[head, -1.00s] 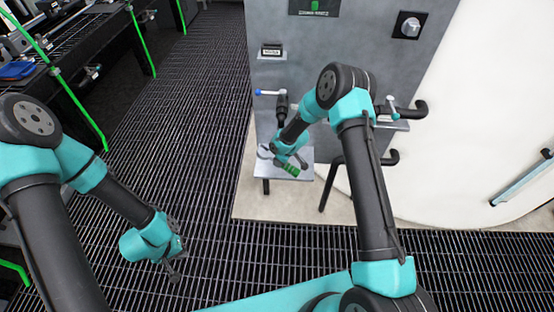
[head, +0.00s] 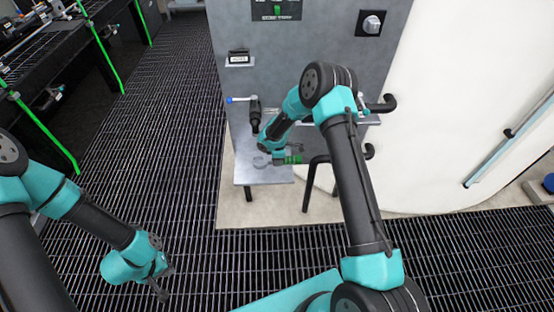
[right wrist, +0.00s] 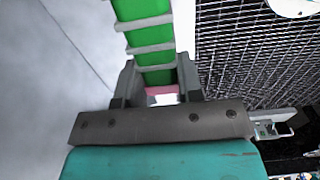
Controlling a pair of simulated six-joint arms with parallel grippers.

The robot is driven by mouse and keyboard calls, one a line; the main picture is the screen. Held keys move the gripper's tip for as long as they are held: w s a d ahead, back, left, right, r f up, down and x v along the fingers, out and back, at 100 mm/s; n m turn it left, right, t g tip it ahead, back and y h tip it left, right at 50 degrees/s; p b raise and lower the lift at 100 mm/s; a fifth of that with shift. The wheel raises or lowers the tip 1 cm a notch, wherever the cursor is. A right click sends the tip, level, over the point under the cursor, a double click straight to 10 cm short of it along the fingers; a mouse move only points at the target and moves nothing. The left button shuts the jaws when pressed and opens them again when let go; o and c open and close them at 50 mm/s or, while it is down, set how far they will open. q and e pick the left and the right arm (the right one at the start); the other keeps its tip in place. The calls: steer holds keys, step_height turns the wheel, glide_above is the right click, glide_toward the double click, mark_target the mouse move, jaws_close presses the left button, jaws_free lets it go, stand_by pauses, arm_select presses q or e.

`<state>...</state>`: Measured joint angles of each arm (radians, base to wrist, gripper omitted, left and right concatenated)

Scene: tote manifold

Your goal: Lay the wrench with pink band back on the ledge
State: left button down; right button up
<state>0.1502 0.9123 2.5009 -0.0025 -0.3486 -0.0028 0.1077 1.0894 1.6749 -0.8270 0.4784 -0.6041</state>
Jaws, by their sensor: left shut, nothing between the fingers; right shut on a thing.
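The wrench has a green handle with grey bands, seen in the right wrist view (right wrist: 145,30), and a pink band (right wrist: 160,91) shows between the fingers. My right gripper (right wrist: 157,85) is shut on this handle. In the head view, the green handle (head: 292,160) lies near level, with a grey wrench end (head: 261,162) to its left. My right gripper there is partly hidden by its own wrist. The wrench appears over or at the back of a grey ledge-like plate (head: 262,177) on legs; contact cannot be told. My left gripper (head: 163,291) is shut and empty over the floor grating.
A grey panel (head: 290,60) stands behind the plate, with a blue-tipped lever (head: 238,99), a knob (head: 371,23) and a narrow shelf (head: 368,121) with black pipes. A bent black pipe (head: 308,185) stands right of the plate. Dark benches (head: 60,60) stand at left.

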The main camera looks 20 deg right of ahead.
mark_target(278, 173)
steer(key=shift+f, duration=3.35)
steer(key=shift+f, duration=0.6)
steer(key=o, duration=1.1)
steer(key=shift+r, duration=0.1)
step_height(278, 173, up, 17)
steer(key=shift+r, duration=0.1)
